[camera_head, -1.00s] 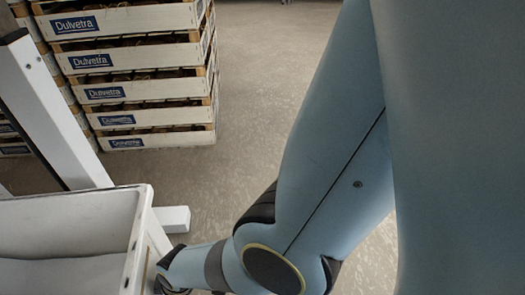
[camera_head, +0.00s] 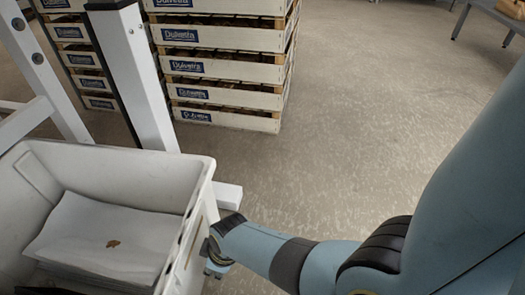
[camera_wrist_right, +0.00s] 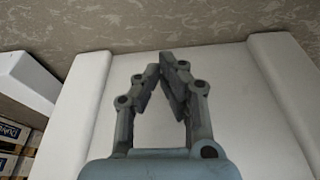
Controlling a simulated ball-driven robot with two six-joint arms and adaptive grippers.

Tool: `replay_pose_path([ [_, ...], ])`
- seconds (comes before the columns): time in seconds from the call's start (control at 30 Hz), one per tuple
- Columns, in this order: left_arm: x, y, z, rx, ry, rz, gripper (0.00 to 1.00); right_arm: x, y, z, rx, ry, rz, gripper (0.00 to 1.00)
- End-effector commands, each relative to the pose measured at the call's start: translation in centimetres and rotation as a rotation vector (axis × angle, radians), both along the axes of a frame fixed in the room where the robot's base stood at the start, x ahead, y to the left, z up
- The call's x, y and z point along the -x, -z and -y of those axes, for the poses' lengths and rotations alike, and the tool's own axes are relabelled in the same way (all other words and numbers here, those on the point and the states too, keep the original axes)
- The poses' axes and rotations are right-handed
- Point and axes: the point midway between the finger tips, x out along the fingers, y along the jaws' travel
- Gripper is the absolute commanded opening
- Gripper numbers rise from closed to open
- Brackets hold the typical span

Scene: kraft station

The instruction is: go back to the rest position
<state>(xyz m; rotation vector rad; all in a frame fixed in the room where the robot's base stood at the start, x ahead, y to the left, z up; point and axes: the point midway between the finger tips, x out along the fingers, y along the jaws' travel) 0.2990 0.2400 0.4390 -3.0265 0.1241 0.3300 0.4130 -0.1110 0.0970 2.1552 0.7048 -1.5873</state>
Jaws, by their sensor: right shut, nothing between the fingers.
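My right gripper (camera_head: 217,256) is at the outer right side of a white bin, at the end of my blue arm. In the right wrist view the gripper (camera_wrist_right: 166,72) has its fingertips together with nothing between them. A pale, flat panel fills the view behind the fingers. In the head view I cannot tell whether the gripper touches the bin. My left gripper is not in view.
The white bin (camera_head: 195,215) holds white sheets (camera_head: 105,235) with a small brown piece on them. A white frame post (camera_head: 138,80) stands behind it. Stacked Dulvetra crates (camera_head: 235,85) stand at the back.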

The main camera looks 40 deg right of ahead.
Motion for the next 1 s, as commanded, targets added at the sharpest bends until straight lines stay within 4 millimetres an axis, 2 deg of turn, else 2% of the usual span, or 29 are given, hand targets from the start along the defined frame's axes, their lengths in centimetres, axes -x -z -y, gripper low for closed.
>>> replay_pose_path([
  [0.03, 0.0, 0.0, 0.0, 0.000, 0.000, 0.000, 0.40, 2.0, 0.4, 1.3, 0.007, 0.000, -0.011, 0.00],
  [0.1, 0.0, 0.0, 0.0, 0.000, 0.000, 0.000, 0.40, 3.5, 0.4, 2.4, 0.006, -0.001, -0.012, 0.00],
  [0.3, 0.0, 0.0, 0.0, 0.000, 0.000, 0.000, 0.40, 7.2, 0.4, 5.1, 0.006, -0.002, -0.011, 0.00],
  [0.4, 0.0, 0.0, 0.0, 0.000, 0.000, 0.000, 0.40, 8.4, 0.4, 6.0, 0.004, -0.001, -0.011, 0.00],
  [0.6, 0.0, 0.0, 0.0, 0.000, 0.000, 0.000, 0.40, 9.5, 0.4, 6.8, 0.004, -0.001, -0.010, 0.00],
  [1.0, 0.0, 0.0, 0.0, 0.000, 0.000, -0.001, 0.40, 9.6, 0.4, 6.9, 0.004, -0.002, -0.011, 0.00],
])
